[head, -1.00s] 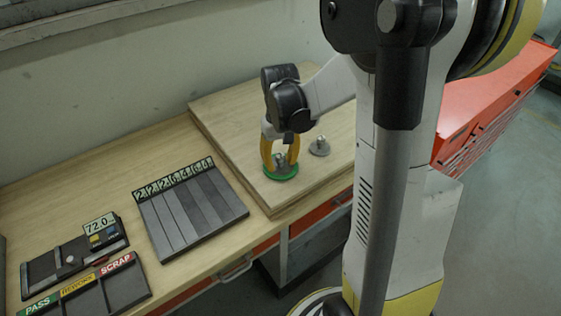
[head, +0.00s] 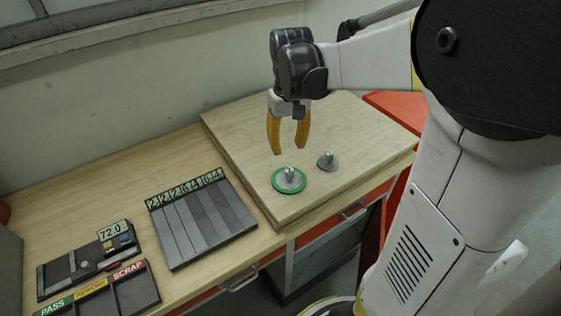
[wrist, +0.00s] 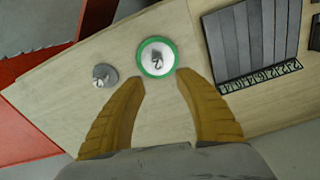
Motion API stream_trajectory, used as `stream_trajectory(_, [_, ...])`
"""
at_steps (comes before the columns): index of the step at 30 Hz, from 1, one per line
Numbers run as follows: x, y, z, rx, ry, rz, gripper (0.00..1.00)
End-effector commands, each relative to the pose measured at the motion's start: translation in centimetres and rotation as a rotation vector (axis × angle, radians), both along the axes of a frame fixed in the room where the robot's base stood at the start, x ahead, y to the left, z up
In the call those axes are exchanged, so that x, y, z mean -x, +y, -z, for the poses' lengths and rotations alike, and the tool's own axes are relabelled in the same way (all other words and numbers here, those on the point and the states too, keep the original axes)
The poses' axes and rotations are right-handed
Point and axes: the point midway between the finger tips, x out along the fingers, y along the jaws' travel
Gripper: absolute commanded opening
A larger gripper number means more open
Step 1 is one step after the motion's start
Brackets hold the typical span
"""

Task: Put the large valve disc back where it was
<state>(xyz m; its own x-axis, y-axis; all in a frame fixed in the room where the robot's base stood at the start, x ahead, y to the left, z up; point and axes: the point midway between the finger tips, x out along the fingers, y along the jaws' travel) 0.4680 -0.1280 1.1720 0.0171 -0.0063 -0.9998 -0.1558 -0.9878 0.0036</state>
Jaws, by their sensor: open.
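The large valve disc (head: 289,180) is a grey disc with a short stem, lying stem up within a green ring (head: 275,186) on the raised wooden board. In the wrist view the disc (wrist: 158,58) and ring show just beyond my fingertips. A smaller grey disc (head: 328,162) with a stem lies bare on the board to its right, and it also shows in the wrist view (wrist: 104,76). My gripper (head: 289,152) is open and empty, with yellow fingers pointing down above and behind the large disc, apart from it.
The raised board (head: 350,125) has free room behind and right of the discs. A dark slotted rack with number labels (head: 203,222) lies to the left. A gauge reading 72.0 (head: 110,232) and a PASS/REWORK/SCRAP tray (head: 120,290) are at the front left.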

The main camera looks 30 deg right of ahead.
Motion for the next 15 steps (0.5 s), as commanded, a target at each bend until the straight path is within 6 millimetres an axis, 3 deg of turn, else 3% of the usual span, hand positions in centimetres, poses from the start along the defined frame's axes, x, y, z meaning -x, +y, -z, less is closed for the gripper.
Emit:
stream_trajectory(7, [4.6, 6.3, -3.2, 0.045, -0.236, -0.07, 0.39])
stream_trajectory(15, [9.4, 11.5, -3.5, 0.051, -0.512, -0.135, 0.39])
